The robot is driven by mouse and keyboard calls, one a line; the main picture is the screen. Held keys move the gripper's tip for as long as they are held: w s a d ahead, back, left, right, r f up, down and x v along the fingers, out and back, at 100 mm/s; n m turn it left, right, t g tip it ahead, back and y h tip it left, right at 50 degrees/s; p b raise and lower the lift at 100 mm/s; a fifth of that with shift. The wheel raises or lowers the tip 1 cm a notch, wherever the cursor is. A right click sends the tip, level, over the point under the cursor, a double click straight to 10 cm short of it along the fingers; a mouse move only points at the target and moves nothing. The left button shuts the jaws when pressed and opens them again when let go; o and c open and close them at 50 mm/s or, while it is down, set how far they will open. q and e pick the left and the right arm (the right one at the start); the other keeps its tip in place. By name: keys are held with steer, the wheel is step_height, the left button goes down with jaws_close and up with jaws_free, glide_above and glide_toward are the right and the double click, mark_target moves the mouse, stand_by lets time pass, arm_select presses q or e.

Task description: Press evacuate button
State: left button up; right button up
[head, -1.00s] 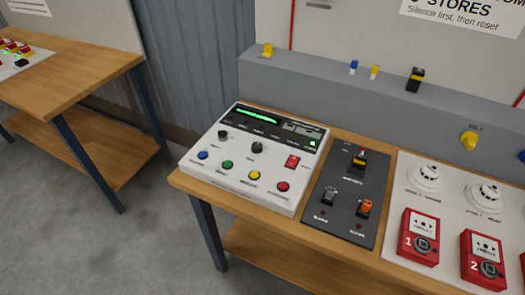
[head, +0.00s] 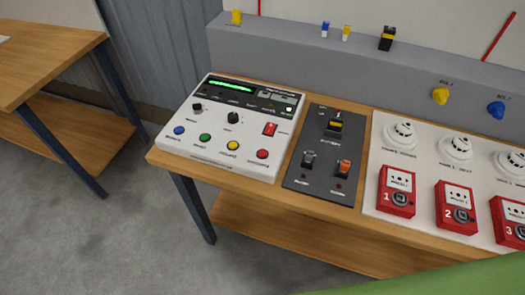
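A white control panel (head: 222,160) lies on the wooden bench, with a lit green display at its top. Along its front edge are a blue button (head: 179,130), a green button (head: 205,137), a yellow button (head: 233,145) and a red button (head: 262,154). The small labels by them are too blurred to read, so I cannot tell which one is evacuate. Two black knobs and a red rocker switch (head: 270,129) sit above the buttons. Neither of my grippers is in view.
A dark switch plate (head: 321,183) lies right of the panel. Further right, a white board (head: 377,193) carries round detectors and red call points. A grey ledge (head: 280,55) runs behind. Another wooden table (head: 50,62) stands at left, with open floor between.

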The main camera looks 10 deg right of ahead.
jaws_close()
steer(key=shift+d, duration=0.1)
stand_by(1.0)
